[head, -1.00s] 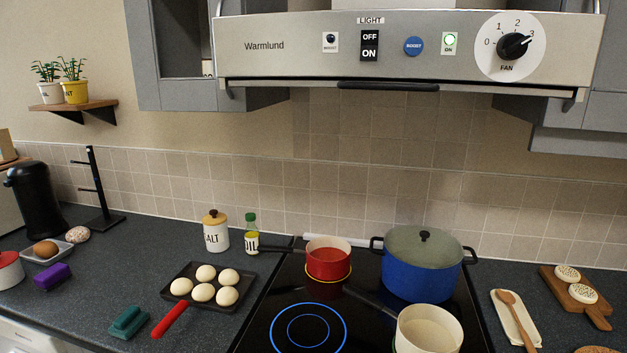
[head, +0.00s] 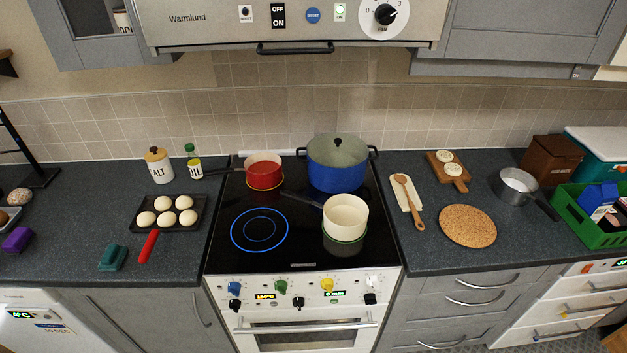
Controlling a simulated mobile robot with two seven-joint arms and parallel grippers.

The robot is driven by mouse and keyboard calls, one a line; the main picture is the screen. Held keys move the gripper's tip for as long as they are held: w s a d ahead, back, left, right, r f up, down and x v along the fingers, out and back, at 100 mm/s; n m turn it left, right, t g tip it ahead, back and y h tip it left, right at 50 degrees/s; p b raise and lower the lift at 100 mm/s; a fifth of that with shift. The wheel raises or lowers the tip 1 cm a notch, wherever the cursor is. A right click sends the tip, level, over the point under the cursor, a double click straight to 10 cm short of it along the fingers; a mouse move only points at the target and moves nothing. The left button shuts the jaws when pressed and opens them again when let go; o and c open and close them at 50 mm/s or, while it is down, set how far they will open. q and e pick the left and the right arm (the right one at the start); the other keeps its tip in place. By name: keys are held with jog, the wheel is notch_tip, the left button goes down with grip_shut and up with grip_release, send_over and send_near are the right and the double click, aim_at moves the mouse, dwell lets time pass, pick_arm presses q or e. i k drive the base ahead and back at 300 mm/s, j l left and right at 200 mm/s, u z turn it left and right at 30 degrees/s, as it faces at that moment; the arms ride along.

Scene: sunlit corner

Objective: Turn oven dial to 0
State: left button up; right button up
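The oven (head: 304,318) stands in the middle under the black hob. Its white front panel carries several dials in a row: a blue dial (head: 234,288), a green dial (head: 281,286), a yellow dial (head: 327,284), and black dials, among them one at the centre (head: 299,303) and one at the right (head: 370,299). Two small lit displays sit between them. The dial markings are too small to read. The oven door is shut, with a horizontal handle (head: 305,324) below the dials. Neither of my grippers is in view.
On the hob (head: 258,229) stand a red pan (head: 264,172), a cream pan (head: 346,216) and a blue pot (head: 336,172); one ring glows blue. The cooker hood (head: 200,27) with a fan dial (head: 384,15) overhangs. Grey drawers (head: 455,300) flank the oven.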

aim_at(234, 304)
jog(key=i+j+z, duration=0.25)
jog(key=j, duration=0.3)
jog(key=i+j+z, duration=0.15)
jog(key=k+l+u, duration=0.3)
jog(key=l, duration=0.5)
jog(key=k+l+u, duration=0.3)
jog(key=k+l, duration=0.3)
jog(key=k+l+u, duration=0.25)
jog(key=k+l, duration=0.3)
jog(key=l, duration=0.15)
